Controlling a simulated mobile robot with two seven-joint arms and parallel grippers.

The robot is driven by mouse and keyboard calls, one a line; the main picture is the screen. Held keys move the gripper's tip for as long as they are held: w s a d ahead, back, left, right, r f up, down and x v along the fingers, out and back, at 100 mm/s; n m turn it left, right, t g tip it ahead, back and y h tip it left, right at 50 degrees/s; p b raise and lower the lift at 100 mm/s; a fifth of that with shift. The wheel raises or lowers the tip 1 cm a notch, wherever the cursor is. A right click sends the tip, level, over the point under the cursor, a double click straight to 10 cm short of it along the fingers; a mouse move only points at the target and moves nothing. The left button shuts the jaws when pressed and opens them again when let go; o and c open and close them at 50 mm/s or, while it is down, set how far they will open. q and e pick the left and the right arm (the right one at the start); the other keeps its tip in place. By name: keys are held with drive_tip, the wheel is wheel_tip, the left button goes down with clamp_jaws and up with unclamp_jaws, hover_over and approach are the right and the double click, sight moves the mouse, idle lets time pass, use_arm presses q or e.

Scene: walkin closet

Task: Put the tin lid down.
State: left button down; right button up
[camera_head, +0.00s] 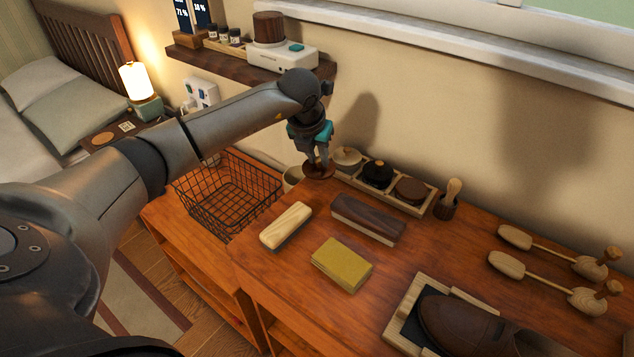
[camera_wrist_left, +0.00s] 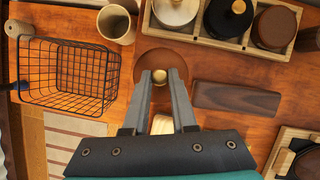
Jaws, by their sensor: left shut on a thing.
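My left gripper (camera_head: 319,157) is shut on the small knob of the brown tin lid (camera_head: 318,171). In the left wrist view the lid (camera_wrist_left: 188,60) is a round brown disc under the fingertips (camera_wrist_left: 160,77), with its pale brass knob between them. The lid is level and at or just above the wooden dresser top; I cannot tell if it touches. Beside it, a wooden tray (camera_head: 427,200) holds a pale tin (camera_head: 347,156), a black tin (camera_head: 377,173) with a wooden knob, and a brown tin (camera_head: 411,190) without a visible knob. My right gripper is out of view.
A black wire basket (camera_head: 228,193) and a beige cup (camera_head: 292,178) are left of the lid. A dark brush (camera_head: 368,219), a pale brush (camera_head: 286,226) and a yellow block (camera_head: 341,264) lie in front. Shoe trees (camera_head: 545,283) and a shoe (camera_head: 470,325) are at right.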

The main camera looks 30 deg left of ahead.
sight(316, 174)
use_arm(q)
wheel_tip(316, 174, down, 3)
drive_tip(key=shift+r, duration=0.15)
drive_tip(key=shift+f+b, duration=0.35)
drive_tip(key=shift+f, duration=2)
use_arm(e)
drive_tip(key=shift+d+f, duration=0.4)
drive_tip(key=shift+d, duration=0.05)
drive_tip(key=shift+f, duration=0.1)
use_arm(q)
drive_tip(key=c, duration=0.7)
unclamp_jaws()
drive_tip(key=shift+f, duration=0.15)
drive_tip(key=shift+s+r, duration=0.1)
drive_tip(key=shift+r, duration=0.4)
drive_tip(key=p+v, duration=0.1)
drive_tip(key=v, duration=1)
drive_tip(key=shift+s+d+r, duration=0.1)
drive_tip(key=shift+s+r, duration=0.05)
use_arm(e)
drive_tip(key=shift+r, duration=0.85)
